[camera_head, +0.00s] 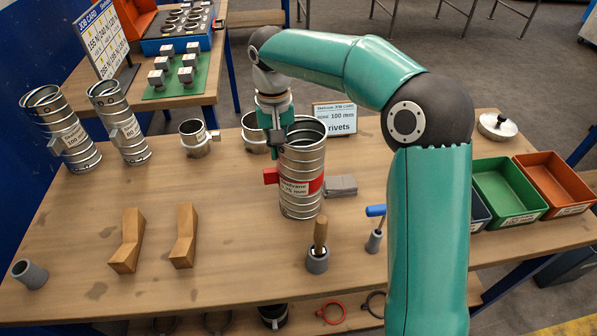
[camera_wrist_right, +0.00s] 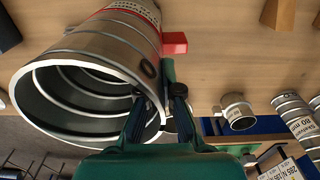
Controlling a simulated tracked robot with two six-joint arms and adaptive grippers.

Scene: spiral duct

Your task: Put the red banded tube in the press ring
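The red banded tube (camera_head: 302,180) is a ribbed metal cylinder with a red band, a white label and a red tab. It stands upright on the table in the head view, and its open mouth fills the left of the wrist view (camera_wrist_right: 110,60). My right gripper (camera_head: 277,145) points down at the tube's left rim. In the wrist view its fingers (camera_wrist_right: 160,98) straddle the tube wall, one inside and one outside, with a gap between them. Short metal rings stand behind, one at left (camera_head: 194,139) and one partly hidden (camera_head: 252,134); which is the press ring I cannot tell. My left gripper is out of view.
Two taller metal tubes (camera_head: 66,130) (camera_head: 120,122) stand at the left. Wooden blocks (camera_head: 128,242), a grey holder with a wooden handle (camera_head: 317,260) and a grey block (camera_head: 341,186) lie nearby. Green (camera_head: 508,185) and orange (camera_head: 555,180) bins are at the right.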

